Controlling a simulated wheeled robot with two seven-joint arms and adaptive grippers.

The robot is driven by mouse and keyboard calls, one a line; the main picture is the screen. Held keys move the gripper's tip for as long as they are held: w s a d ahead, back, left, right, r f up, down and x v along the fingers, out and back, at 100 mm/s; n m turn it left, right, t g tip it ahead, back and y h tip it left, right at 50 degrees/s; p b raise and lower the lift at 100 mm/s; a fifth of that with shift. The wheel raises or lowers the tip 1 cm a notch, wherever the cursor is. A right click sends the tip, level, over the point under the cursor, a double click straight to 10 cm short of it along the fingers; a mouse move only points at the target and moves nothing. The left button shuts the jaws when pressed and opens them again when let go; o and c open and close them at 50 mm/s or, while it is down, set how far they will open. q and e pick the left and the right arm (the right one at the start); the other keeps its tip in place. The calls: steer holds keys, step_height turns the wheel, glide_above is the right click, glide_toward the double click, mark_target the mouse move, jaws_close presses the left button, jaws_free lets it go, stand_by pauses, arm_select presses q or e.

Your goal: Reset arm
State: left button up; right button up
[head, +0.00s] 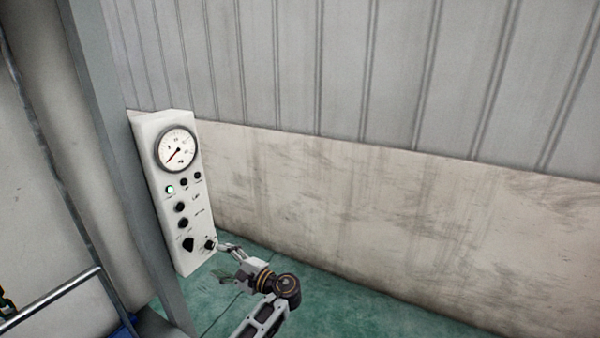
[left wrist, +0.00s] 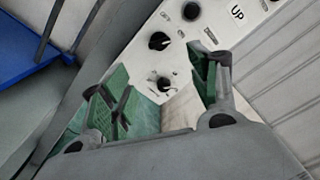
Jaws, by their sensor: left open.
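My left gripper (head: 226,248) is close to the lower right corner of a white control panel (head: 172,228) in the head view. In the left wrist view, the two green-padded fingers of my left gripper (left wrist: 160,95) are spread apart with nothing between them. A small black knob (left wrist: 164,84) on the panel shows in the gap behind the fingers. A larger black knob (left wrist: 159,41) is above it. I cannot tell whether a finger touches the panel. My right gripper is in neither view.
The panel has a round gauge (head: 177,149), a lit green lamp (head: 170,189) and several black buttons. It is beside a grey post (head: 125,150). A metal rail (head: 50,298) is at the lower left. A stained wall (head: 400,220) runs behind; the green floor (head: 340,310) looks clear.

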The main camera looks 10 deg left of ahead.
arm_select(q)
steer(key=w+d+f+m+t+h, duration=0.2)
steer(key=w+d+f+t+h, duration=0.4)
steer(key=w+d+f+h, duration=0.55)
steer(key=s+f+n+g+h, duration=0.2)
steer(key=s+f+h, duration=0.1)
steer(key=f, duration=0.9)
steer(key=s+f+n+g+h, duration=0.1)
steer(key=s+f+n+h, duration=0.15)
steer(key=f, duration=0.95)
steer(key=s+a+f+n+g, duration=0.2)
steer(key=s+a+f, duration=0.1)
steer(key=s+f, duration=0.9)
steer(key=s+a+f+n+g, duration=0.2)
steer(key=s+a+f+n, duration=0.15)
steer(key=s+f, duration=0.85)
steer(key=s+a+f+g, duration=0.1)
steer(key=s+f+g, duration=0.1)
steer(key=s, duration=1.5)
steer(key=s+a+f+g, duration=0.1)
steer(key=s+f, duration=0.3)
steer(key=s, duration=1.4)
steer(key=shift+s+a+f+g, duration=0.2)
steer(key=shift+s+a+g, duration=0.15)
steer(key=shift+g, duration=0.55)
